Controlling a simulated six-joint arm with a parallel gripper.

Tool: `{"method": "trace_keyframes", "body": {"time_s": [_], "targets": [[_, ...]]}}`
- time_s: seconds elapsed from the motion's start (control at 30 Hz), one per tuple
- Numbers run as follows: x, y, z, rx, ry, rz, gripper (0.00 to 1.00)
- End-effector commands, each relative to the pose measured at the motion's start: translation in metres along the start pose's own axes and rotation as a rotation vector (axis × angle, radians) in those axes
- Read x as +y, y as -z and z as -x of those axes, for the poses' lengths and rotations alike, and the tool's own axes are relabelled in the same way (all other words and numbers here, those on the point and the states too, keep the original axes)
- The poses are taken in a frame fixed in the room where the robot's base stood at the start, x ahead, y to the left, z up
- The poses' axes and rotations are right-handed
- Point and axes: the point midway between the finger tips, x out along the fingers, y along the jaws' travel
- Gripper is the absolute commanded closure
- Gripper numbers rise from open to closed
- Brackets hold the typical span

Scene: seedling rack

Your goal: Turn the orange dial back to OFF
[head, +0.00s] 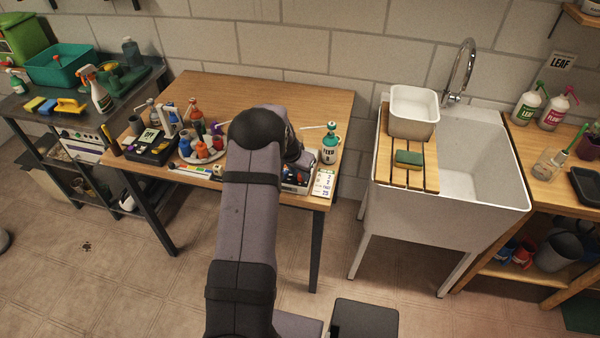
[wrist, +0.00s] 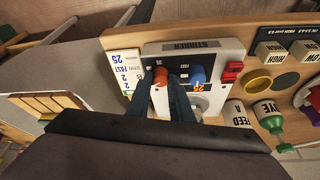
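The orange dial (wrist: 160,76) is on the dark panel of a white stirrer (wrist: 190,46) in the wrist view. My gripper (wrist: 161,84) is at the dial, with one finger on each side of it. The fingers stand apart with the dial between their tips; I cannot tell whether they press on it. The dial's pointer and its OFF mark are hidden or too small to read. In the head view my arm covers most of the stirrer (head: 292,187) at the table's front right.
A blue dial (wrist: 198,74) sits right of the orange one, and red parts (wrist: 232,72) stand at the stirrer's right end. A number card (wrist: 124,70) lies on its left. Feed (wrist: 237,113) and dye (wrist: 267,115) bottles stand close by. The table's back (head: 290,92) is clear.

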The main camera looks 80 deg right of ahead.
Motion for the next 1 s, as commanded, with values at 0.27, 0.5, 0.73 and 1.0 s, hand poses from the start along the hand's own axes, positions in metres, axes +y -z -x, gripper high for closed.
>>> {"method": "trace_keyframes", "body": {"time_s": [0.27, 0.5, 0.73, 1.0], "targets": [[0.0002, 0.0002, 0.0008, 0.000, 0.005, 0.014, 1.00], [0.0012, 0.0005, 0.0018, -0.001, 0.033, 0.078, 1.00], [0.0023, 0.0007, 0.0018, -0.001, 0.082, 0.195, 1.00], [0.0037, 0.0005, -0.0015, 0.000, 0.152, 0.360, 1.00]]}}
